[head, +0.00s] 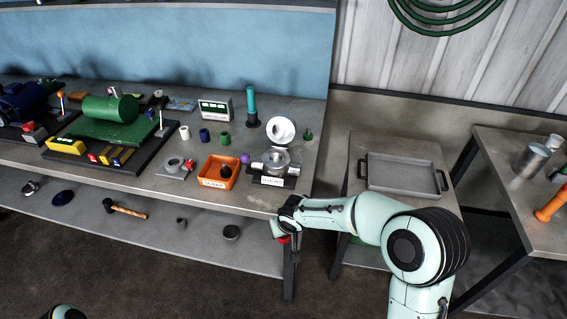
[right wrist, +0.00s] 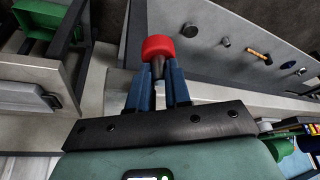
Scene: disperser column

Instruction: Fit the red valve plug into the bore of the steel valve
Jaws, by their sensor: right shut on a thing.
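My right gripper (head: 287,229) is in front of the workbench's front edge, toward the camera from the bench top. It is shut on the red valve plug (head: 284,240). In the right wrist view, the plug (right wrist: 158,47) shows a red cap and a dark stem between the blue fingers (right wrist: 160,80). A steel valve (head: 277,162), a metal body with a round upright part, sits on a dark base with a white label near the bench's front right. The plug is apart from it. The bore's inside is too small to make out. My left gripper is out of view.
An orange bin (head: 218,173) stands just left of the valve, with a purple ball (head: 245,158) between them. A white round dish (head: 281,130) and a teal column (head: 251,106) stand behind. A grey tray (head: 403,174) lies on the side table at right. A lower shelf (head: 150,225) holds a hammer.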

